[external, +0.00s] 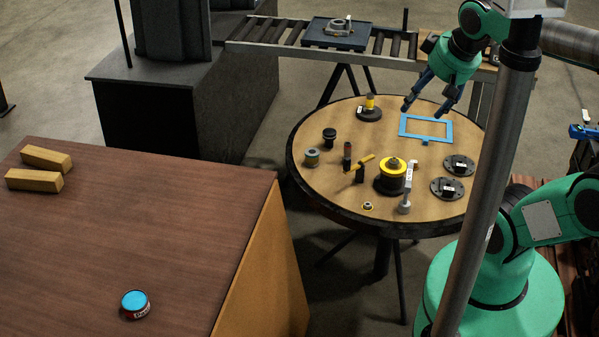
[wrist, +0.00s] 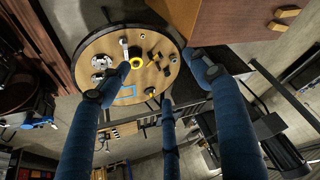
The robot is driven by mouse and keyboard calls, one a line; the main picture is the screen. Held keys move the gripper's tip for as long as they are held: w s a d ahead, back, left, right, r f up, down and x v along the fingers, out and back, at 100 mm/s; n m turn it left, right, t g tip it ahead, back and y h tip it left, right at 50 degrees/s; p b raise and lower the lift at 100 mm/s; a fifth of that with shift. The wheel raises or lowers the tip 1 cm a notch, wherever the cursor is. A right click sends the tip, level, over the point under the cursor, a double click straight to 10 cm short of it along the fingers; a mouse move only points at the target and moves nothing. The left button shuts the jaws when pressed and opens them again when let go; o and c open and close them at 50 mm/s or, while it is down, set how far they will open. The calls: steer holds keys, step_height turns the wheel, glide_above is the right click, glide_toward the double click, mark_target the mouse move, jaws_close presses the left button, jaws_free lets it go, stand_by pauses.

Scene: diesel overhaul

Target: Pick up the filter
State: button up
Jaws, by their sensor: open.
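The likeliest filter is a small upright cylinder with a greenish-tan body and dark ends (external: 312,157), at the left edge of the round table (external: 300,185); I cannot be sure of its identity. It seems to show as a small spot in the wrist view (wrist: 173,58). My gripper (external: 423,110) is open and empty, above the back right of the table over a blue frame (external: 427,128), well to the right of the cylinder. Its blue fingers spread wide in the wrist view, apart from every object.
A black cylinder (external: 329,136), a yellow-topped post (external: 369,106), a yellow-handled stand (external: 360,168), a yellow pulley (external: 392,177) and black discs (external: 448,188) crowd the table. A brown bench (external: 150,220) holds a blue-topped tin (external: 135,304). A roller conveyor (external: 290,38) stands behind.

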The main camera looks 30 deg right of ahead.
steer(key=w+f, duration=0.2)
steer(key=w, duration=1.6)
steer(key=g+b, duration=0.1)
glide_above(312, 153)
steer(key=s, duration=0.5)
step_height(312, 153, down, 40)
steer(key=shift+r, duration=0.25)
steer(key=shift+b+x, duration=0.8)
steer(key=shift+x, duration=3.55)
